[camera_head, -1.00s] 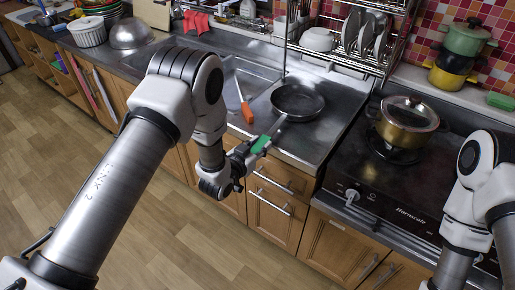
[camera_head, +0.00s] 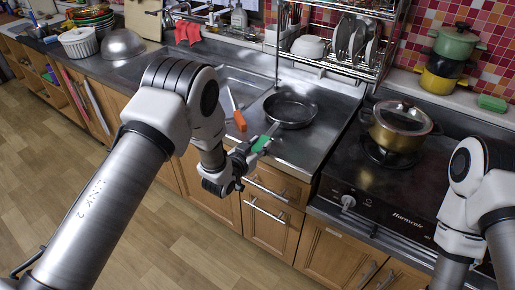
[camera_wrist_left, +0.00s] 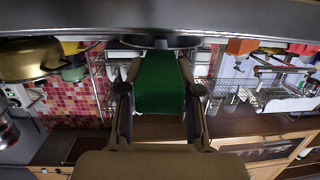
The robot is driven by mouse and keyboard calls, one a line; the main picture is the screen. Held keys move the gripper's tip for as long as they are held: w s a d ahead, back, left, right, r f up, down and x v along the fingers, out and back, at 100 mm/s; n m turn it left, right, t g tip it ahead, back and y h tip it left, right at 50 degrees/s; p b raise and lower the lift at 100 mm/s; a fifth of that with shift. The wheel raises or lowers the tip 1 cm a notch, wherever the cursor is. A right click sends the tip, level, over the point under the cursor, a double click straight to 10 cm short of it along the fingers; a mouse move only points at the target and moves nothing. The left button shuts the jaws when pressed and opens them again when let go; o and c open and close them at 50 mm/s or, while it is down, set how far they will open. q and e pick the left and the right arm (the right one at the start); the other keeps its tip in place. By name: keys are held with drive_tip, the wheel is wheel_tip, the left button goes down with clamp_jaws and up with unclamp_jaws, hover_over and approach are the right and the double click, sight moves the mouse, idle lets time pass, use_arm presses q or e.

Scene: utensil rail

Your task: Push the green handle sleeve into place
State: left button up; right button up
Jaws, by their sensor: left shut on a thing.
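The green handle sleeve (camera_head: 261,143) is between the fingers of my left gripper (camera_head: 252,149), which is shut on it. It also shows in the left wrist view (camera_wrist_left: 160,85), between the two fingers (camera_wrist_left: 160,98). The black frying pan (camera_head: 291,111) lies on the steel counter just beyond, its grey handle pointing toward the sleeve. The sleeve appears in line with this handle, at its near end. How far the handle goes into the sleeve I cannot tell. In the left wrist view the pan is a dark edge beyond the sleeve. My right gripper is out of view.
An orange-handled utensil (camera_head: 239,120) lies left of the pan beside the sink (camera_head: 210,85). A dish rack (camera_head: 345,45) stands behind. A lidded brass pot (camera_head: 400,125) sits on the stove (camera_head: 390,185) at right. Some counter around the pan is bare.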

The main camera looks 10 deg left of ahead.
use_arm(q)
drive_tip(key=shift+w+d, duration=0.1)
drive_tip(key=shift+w, duration=0.25)
drive_tip(key=o, duration=1)
drive_tip(key=shift+s, duration=0.1)
drive_tip(key=v, duration=1.2)
